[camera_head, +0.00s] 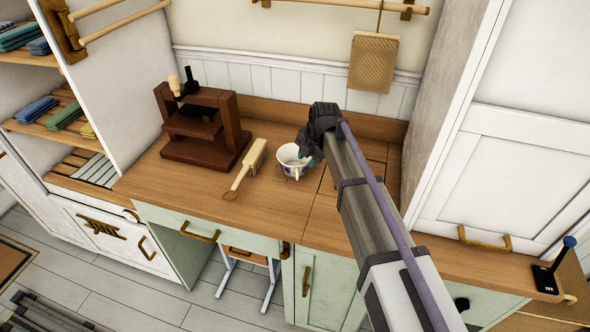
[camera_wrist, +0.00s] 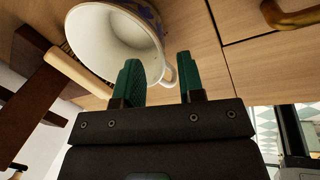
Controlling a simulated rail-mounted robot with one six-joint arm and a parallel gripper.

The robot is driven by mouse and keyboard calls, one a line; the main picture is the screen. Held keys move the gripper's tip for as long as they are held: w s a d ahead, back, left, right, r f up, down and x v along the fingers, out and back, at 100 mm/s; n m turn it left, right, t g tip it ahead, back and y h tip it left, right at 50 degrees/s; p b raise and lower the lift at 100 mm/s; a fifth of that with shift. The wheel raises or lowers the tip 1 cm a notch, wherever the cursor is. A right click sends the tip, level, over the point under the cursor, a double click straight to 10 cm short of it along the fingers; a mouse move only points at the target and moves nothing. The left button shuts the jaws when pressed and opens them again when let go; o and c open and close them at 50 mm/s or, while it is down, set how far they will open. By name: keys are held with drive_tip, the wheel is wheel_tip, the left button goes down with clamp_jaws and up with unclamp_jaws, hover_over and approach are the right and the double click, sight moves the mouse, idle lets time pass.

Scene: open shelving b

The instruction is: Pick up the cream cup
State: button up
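The cream cup (camera_head: 288,156) has a blue pattern on its side and stands upright on the wooden counter. In the wrist view the cup (camera_wrist: 100,35) fills the upper left, with its empty inside and its handle showing. My gripper (camera_wrist: 159,62) is open, with two green fingers. The cup's handle appears between the fingers, and the left finger overlaps the cup's rim. I cannot tell whether either finger touches the cup. In the head view my gripper (camera_head: 311,158) is at the cup's right side, and the arm partly hides the fingers.
A wooden brush-like tool (camera_head: 246,168) lies just left of the cup. A dark brown wooden press (camera_head: 205,130) stands further left. The wooden counter (camera_head: 225,205) is clear in front. A woven board (camera_head: 373,62) hangs on the back wall, and a white cabinet (camera_head: 530,150) stands right.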

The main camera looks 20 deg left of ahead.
sight(308, 162)
drive_tip(key=b+x, duration=0.4)
drive_tip(key=x, duration=0.1)
drive_tip(key=shift+w+f+b, duration=0.15)
drive_tip(key=shift+f+b, duration=0.1)
drive_tip(key=shift+b, duration=0.15)
drive_tip(key=shift+d+r, duration=0.1)
drive_tip(key=shift+r, duration=0.15)
clamp_jaws()
